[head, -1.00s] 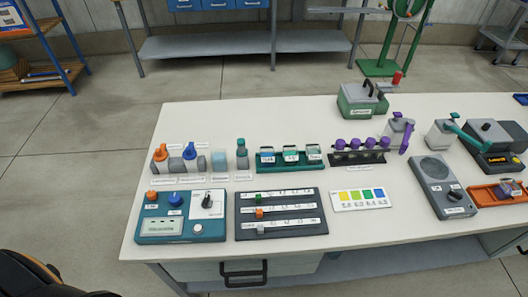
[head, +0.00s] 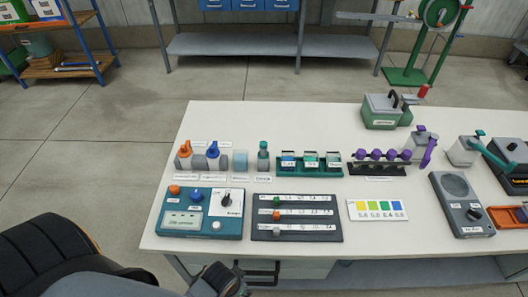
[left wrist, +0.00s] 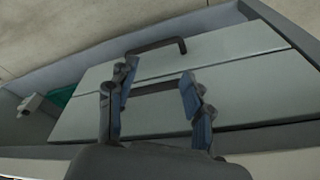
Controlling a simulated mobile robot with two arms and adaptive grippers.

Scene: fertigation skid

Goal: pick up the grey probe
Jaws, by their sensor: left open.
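No thing is clearly recognisable as the grey probe. Small grey pieces stand in the row at the table's back left: a grey piece (head: 198,162) between the orange-topped bottle (head: 184,157) and the blue-topped bottle (head: 213,157), and a grey body with a teal top (head: 263,157) right of a pale blue beaker (head: 240,160). I cannot tell which, if any, is the probe. My left gripper (left wrist: 158,88) is open and empty, its blue-padded fingers apart in front of the drawer fronts. In the head view it is low, by the table's front edge. My right gripper is not in view.
On the white table (head: 300,115) are a teal meter box (head: 175,230), a black slider panel (head: 297,232), a colour card (head: 377,210), a teal vial rack (head: 308,172) and a purple-topped rack (head: 375,170). Drawers with dark handles (left wrist: 160,46) lie below the tabletop.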

